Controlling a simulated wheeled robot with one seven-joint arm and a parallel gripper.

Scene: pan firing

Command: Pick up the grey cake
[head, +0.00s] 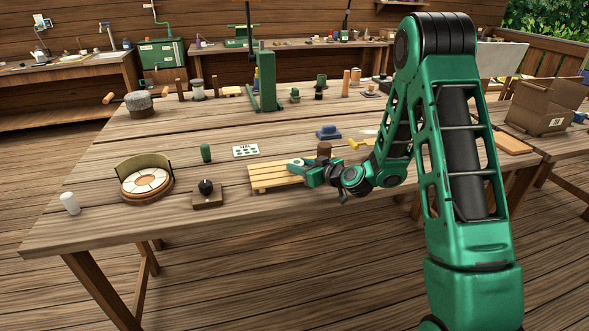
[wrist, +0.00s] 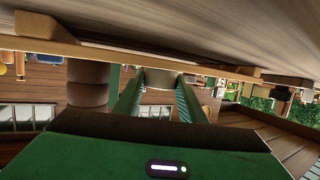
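A small pale grey disc, which looks like the grey cake (head: 297,162), lies at the right part of the slatted wooden rack (head: 262,182). My gripper (head: 303,169) reaches in low from the right over the rack's right end. In the wrist view, my two green fingers (wrist: 160,86) stand on either side of a grey-tan rounded thing (wrist: 162,76), apparently the cake. The fingertips are at its sides. I cannot tell whether they press on it. The cake is partly hidden by the fingers in the head view.
A dark brown cylinder (head: 324,149) stands just behind my gripper and shows beside the fingers in the wrist view (wrist: 88,85). The table front is clear.

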